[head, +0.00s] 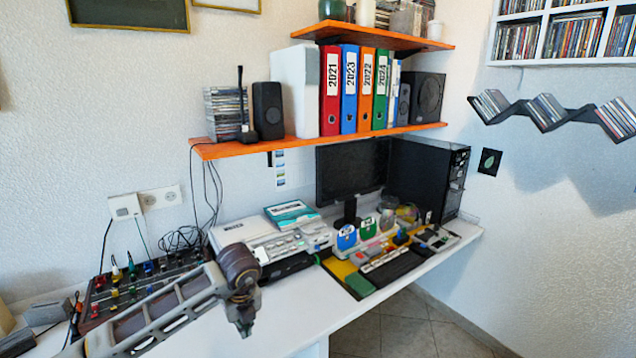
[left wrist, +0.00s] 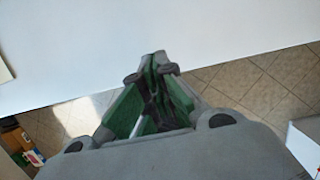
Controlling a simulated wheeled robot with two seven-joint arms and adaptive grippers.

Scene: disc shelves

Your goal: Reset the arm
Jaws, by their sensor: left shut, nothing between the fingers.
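My left arm comes in from the lower left of the head view, over the white desk (head: 300,315). My left gripper (head: 244,326) hangs downward at the end of it, above the desk's left part. In the left wrist view my left gripper (left wrist: 155,62) shows its fingertips together, with nothing between them. The white desk edge and the tiled floor lie beyond the fingers in that view. My right gripper is not in view.
A mixer board (head: 140,280) lies behind my left arm. A white device stack (head: 270,238), a monitor (head: 350,170), a black computer tower (head: 428,175) and a keyboard (head: 392,265) stand farther back. An orange shelf (head: 330,138) overhangs the desk. The desk's front is clear.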

